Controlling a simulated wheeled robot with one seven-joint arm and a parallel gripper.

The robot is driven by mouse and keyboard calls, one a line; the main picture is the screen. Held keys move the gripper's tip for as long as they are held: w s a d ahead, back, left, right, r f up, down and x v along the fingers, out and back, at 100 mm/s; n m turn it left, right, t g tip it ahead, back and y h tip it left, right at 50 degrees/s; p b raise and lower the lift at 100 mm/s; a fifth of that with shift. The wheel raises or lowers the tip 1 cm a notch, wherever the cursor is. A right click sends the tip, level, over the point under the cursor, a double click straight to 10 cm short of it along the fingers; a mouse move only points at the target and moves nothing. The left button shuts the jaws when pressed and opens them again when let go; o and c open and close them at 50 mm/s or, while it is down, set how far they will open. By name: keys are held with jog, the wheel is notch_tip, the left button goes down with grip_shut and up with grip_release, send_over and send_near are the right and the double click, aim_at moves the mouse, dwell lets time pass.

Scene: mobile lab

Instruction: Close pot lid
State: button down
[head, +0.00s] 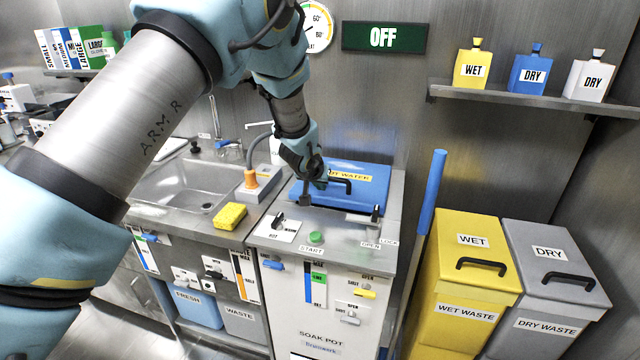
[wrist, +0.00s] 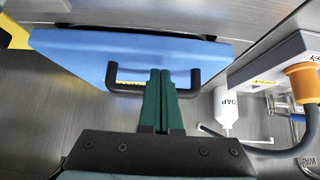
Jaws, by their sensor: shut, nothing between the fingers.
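The pot lid (head: 366,186) is a blue slab with a black bar handle and a yellow label, on top of the soak pot (head: 320,290). In the head view it looks down on its pot, but I cannot tell if it is fully seated. The wrist view shows the blue lid (wrist: 120,55) and its black handle (wrist: 190,80). My gripper (head: 312,195) is at the lid's left front part, by the handle. In the wrist view its green fingers (wrist: 161,80) are together, with their tips over the handle's middle; I cannot tell if they touch it.
A black latch (head: 376,213) by the OPEN and LOCK labels stands at the pot's right front. A sink (head: 185,187) and yellow sponge (head: 230,215) are left. Yellow (head: 460,280) and grey (head: 555,280) waste bins stand right. A blue pole (head: 432,190) rises between.

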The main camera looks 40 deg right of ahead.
aim_at(321, 201)
jog(key=shift+f, duration=0.45)
jog(key=f+b, duration=0.2)
jog(key=b, duration=0.1)
jog(key=shift+s+a+f, duration=0.15)
jog(key=shift+a+f, duration=0.05)
jog(key=shift+f, duration=0.15)
jog(key=shift+s+a+f, duration=0.1)
jog(key=shift+a+f, duration=0.05)
jog(key=shift+a, duration=0.05)
jog(key=shift+f, duration=0.1)
jog(key=w+d+r+b+v, duration=0.1)
jog(key=v, duration=1.2)
jog(key=shift+d+r, duration=0.25)
jog(key=shift+r, duration=0.3)
